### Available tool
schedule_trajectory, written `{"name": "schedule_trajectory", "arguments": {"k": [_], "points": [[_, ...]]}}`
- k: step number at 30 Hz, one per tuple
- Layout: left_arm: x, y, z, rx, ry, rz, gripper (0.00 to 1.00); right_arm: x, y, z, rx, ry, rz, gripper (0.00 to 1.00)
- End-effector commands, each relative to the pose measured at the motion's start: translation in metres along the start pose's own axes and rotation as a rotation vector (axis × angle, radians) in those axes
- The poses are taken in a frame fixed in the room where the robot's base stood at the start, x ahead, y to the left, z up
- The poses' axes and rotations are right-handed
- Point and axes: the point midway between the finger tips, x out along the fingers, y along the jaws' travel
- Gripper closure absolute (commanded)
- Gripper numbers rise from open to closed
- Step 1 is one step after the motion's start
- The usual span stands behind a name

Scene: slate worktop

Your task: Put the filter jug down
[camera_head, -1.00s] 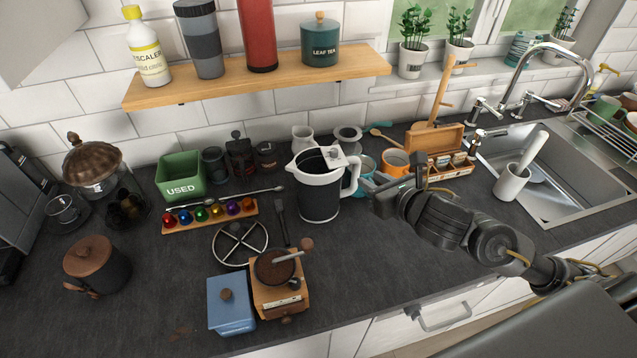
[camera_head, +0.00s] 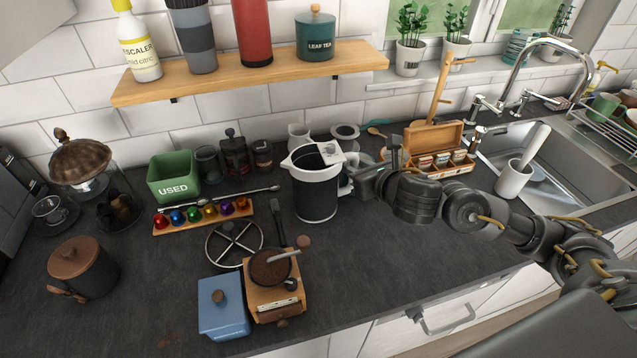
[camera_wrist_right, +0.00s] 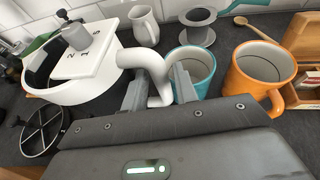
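The filter jug (camera_head: 316,198) is white on top with a dark body. It stands upright, seemingly on the worktop, in the middle of the head view. Its white handle (camera_wrist_right: 158,66) points right, toward my right gripper (camera_head: 356,180). In the right wrist view, the fingers of my right gripper (camera_wrist_right: 160,88) lie on both sides of the handle, with no clear gap, and look shut on it. The jug's white rim (camera_wrist_right: 70,92) shows at left there. The jug's base is hidden in the wrist view. My left gripper is not in view.
An orange mug (camera_wrist_right: 258,78) and a teal mug (camera_wrist_right: 197,66) stand close beyond the gripper. A round wire trivet (camera_head: 234,243), a grinder (camera_head: 274,292) and a capsule rack (camera_head: 203,217) lie left of the jug. The worktop in front of the jug (camera_head: 390,265) is clear.

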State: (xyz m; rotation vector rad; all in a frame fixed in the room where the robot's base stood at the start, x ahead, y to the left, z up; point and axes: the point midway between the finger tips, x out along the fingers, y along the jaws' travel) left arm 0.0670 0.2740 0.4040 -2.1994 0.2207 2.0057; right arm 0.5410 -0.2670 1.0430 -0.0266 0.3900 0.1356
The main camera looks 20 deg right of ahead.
Motion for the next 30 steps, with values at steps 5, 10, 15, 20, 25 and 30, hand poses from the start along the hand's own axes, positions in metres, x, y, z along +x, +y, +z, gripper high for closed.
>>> {"name": "schedule_trajectory", "arguments": {"k": [5, 10, 15, 20, 25, 30], "points": [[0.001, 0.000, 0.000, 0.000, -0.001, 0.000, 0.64, 0.025, 0.000, 0.000, 0.001, 0.000, 0.000, 0.71], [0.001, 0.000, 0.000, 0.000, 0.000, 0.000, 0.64, 0.033, 0.000, 0.000, 0.000, 0.001, -0.001, 0.71], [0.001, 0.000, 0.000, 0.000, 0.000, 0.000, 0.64, 0.033, 0.000, 0.000, 0.000, 0.001, -0.001, 0.72], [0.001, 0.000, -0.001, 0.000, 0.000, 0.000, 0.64, 0.033, 0.000, 0.000, 0.000, 0.001, -0.001, 0.93], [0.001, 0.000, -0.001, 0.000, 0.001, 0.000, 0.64, 0.033, 0.000, 0.000, 0.000, 0.001, -0.001, 1.00], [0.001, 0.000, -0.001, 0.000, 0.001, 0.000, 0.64, 0.032, 0.000, 0.001, 0.001, -0.001, -0.001, 1.00]]}}
